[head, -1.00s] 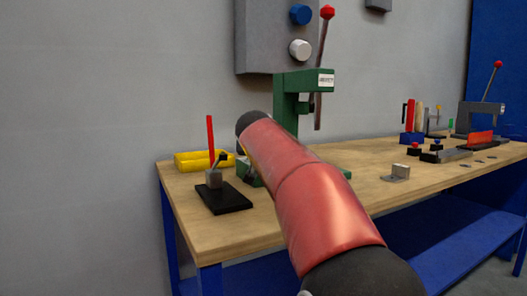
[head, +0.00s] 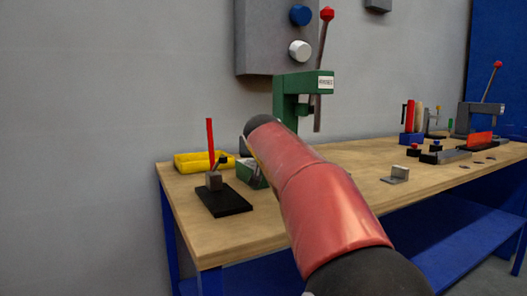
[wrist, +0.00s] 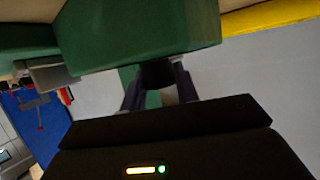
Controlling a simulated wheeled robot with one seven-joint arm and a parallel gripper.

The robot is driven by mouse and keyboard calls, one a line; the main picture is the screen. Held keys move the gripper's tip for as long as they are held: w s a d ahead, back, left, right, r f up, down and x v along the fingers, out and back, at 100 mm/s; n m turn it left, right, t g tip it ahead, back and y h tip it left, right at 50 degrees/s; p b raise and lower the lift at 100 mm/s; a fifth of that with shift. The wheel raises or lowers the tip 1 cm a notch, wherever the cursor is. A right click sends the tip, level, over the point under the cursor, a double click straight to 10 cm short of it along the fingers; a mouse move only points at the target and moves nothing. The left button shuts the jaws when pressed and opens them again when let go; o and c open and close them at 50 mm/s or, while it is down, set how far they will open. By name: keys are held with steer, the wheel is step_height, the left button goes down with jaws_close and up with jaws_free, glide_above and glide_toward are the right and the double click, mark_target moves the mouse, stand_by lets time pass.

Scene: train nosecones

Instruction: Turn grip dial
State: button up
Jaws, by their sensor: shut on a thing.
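In the wrist view my gripper (wrist: 159,72) has its two dark fingers on either side of a dark, round dial (wrist: 157,76), and it is shut on it. The dial sits at the edge of a green body (wrist: 135,30). In the head view a green press (head: 290,95) with a red-knobbed lever (head: 322,60) stands on the bench behind my red arm. The arm hides most of the press's lower part, and my gripper and the dial cannot be made out there. The dial's markings and angle are not visible.
The wooden bench (head: 355,158) holds a yellow tray (head: 190,168) and a black base with a grey block (head: 222,200) at left. A small metal bracket (head: 397,174) lies right of my arm. A grey wall box (head: 262,35) carries blue and white knobs.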

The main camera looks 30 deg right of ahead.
steer(key=shift+d+r+n+t+y+p, duration=0.15)
steer(key=shift+n+t+y+p, duration=0.3)
steer(key=shift+n+y, duration=0.5)
steer(key=shift+f+n+y+b, duration=0.25)
steer(key=shift+n+y+b, duration=0.15)
steer(key=shift+n+y, duration=0.25)
steer(key=n+y+b, duration=0.2)
steer(key=y+b, duration=0.1)
steer(key=shift+f+t, duration=0.1)
steer(key=shift+t, duration=0.15)
steer(key=shift+n+y+b, duration=0.5)
steer(key=shift+n+y, duration=0.4)
steer(key=shift+y, duration=0.1)
steer(key=shift+r, duration=0.2)
steer(key=o, duration=1)
steer(key=shift+c, duration=0.2)
